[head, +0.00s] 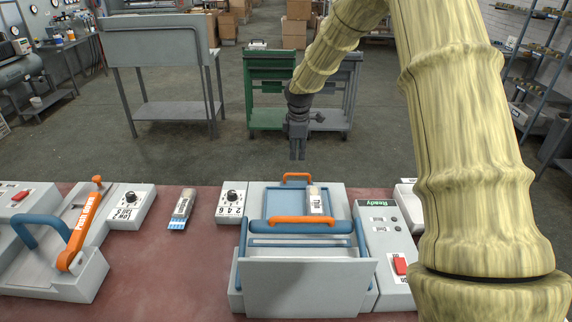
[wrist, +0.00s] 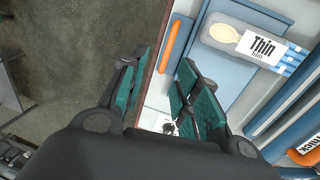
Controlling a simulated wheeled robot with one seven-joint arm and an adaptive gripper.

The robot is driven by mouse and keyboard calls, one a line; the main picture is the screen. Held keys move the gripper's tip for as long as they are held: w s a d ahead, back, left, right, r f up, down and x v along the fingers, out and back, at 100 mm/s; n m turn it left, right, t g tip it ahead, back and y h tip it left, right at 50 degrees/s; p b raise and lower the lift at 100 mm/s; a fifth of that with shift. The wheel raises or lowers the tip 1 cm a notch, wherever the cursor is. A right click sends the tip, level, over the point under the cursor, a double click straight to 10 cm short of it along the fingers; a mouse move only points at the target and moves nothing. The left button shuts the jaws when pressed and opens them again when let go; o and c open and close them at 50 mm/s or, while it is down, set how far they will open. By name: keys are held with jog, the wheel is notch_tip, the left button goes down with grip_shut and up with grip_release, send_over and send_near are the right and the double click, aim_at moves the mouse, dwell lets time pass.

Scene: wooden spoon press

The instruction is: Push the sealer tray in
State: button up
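The sealer (head: 305,285) stands on the bench, with a blue tray (head: 262,200) at its far side. The tray has an orange handle (head: 296,177) on its far edge; the handle also shows in the wrist view (wrist: 173,46). A clear pack labelled "Thin" with a wooden spoon lies on the tray, seen in the wrist view (wrist: 250,42) and the head view (head: 315,202). My gripper (head: 298,157) points down just behind the orange handle, apart from it. In the wrist view my gripper (wrist: 162,95) has its fingers apart with nothing held.
A second orange handle (head: 300,221) lies across a blue bar on the sealer. A control box (head: 385,228) reading "Ready" stands at right, a dial box (head: 231,199) at left. A press with an orange lever (head: 80,225) stands at far left. Another pack (head: 181,209) lies between them.

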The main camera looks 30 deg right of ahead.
aim_at(298, 174)
jog(key=f, duration=0.3)
jog(key=f+p, duration=0.1)
jog(key=f, duration=0.2)
jog(key=w+f+p, duration=0.1)
jog(key=f, duration=0.2)
jog(key=shift+w+d+f, duration=0.1)
jog(key=shift+d+f, duration=0.05)
jog(key=shift+d, duration=0.15)
jog(key=shift+s+p, duration=0.3)
jog(key=shift+s, duration=0.1)
jog(key=shift+s+d+r, duration=0.2)
jog(key=shift+s+r, duration=0.45)
jog(key=shift+s, duration=0.25)
jog(key=shift+w+a+f, duration=0.15)
jog(key=shift+w+f, duration=0.6)
jog(key=shift+w, duration=0.05)
jog(key=c, duration=0.6)
jog(key=shift+w, duration=0.1)
grip_shut()
jog(key=shift+r, duration=0.25)
